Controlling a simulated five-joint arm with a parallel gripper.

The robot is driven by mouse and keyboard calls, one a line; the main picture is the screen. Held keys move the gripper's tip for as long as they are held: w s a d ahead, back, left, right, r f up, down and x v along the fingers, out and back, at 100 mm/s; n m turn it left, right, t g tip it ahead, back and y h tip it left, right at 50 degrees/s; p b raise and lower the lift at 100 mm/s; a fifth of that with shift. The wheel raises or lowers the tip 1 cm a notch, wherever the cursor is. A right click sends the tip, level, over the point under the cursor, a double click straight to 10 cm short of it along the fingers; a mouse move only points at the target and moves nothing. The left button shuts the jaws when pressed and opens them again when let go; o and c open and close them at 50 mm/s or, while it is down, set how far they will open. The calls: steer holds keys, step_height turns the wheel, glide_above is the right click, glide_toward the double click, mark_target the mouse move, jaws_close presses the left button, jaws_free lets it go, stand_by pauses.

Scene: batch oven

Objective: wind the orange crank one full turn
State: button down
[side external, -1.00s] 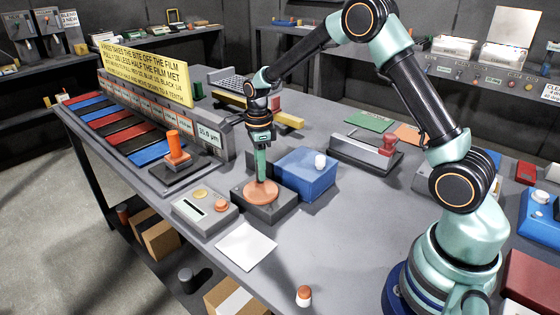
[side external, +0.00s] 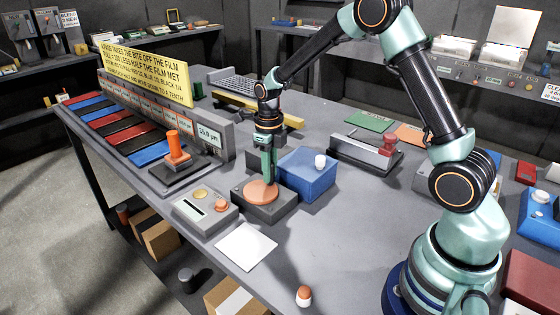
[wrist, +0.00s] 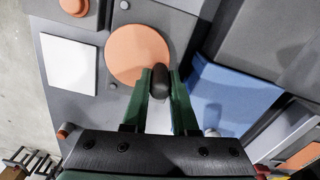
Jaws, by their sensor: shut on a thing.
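The orange crank disc (side external: 257,192) lies flat on a dark grey box (side external: 268,213) near the middle of the bench. It also shows in the wrist view (wrist: 134,50). A dark upright knob (wrist: 159,82) stands at the disc's edge, between my green fingers. My gripper (side external: 270,178) points down at the right part of the disc and is shut on the knob. In the wrist view my gripper (wrist: 160,77) has one finger on each side of it. The knob is hidden behind the fingers in the side view.
A blue box (side external: 308,176) with a white knob stands close on the right of the crank. A grey box with buttons (side external: 203,208) is on the left. A white sheet (side external: 245,248) lies in front. An orange-handled device (side external: 174,150) stands farther left.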

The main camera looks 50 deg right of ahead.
steer(key=shift+m, duration=0.5)
steer(key=c, duration=0.7)
jaws_free()
steer(key=shift+s, duration=0.1)
steer(key=shift+r, duration=0.1)
step_height(320, 180, up, 12)
